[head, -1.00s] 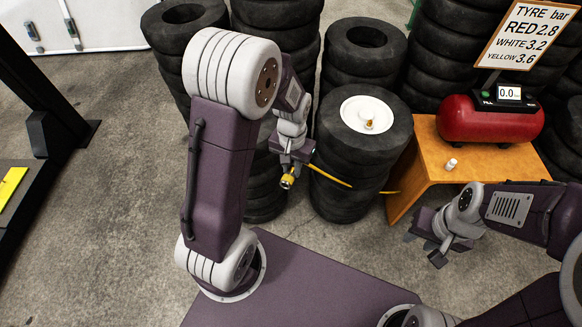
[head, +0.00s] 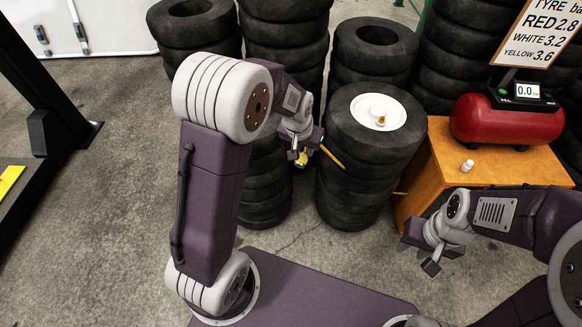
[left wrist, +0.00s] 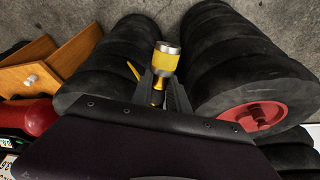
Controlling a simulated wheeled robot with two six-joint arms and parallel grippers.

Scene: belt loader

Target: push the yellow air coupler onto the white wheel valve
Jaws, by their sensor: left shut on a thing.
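The white wheel (head: 364,106) lies flat, facing up, in the top tyre of a stack right of centre in the head view. Its valve (head: 381,119) looks like a small orange-brown stub near the hub's front right. My left gripper (head: 297,152) is shut on the yellow air coupler (head: 302,159), left of that stack and apart from the valve. In the left wrist view, the coupler (left wrist: 164,60) sticks out beyond the fingers (left wrist: 163,92) with its silver end outward. The white wheel is not visible there. My right gripper (head: 418,256) is open and empty before the orange table.
A yellow hose (head: 332,157) runs from the coupler towards the tyre stack. The left wrist view shows a red wheel (left wrist: 240,112).

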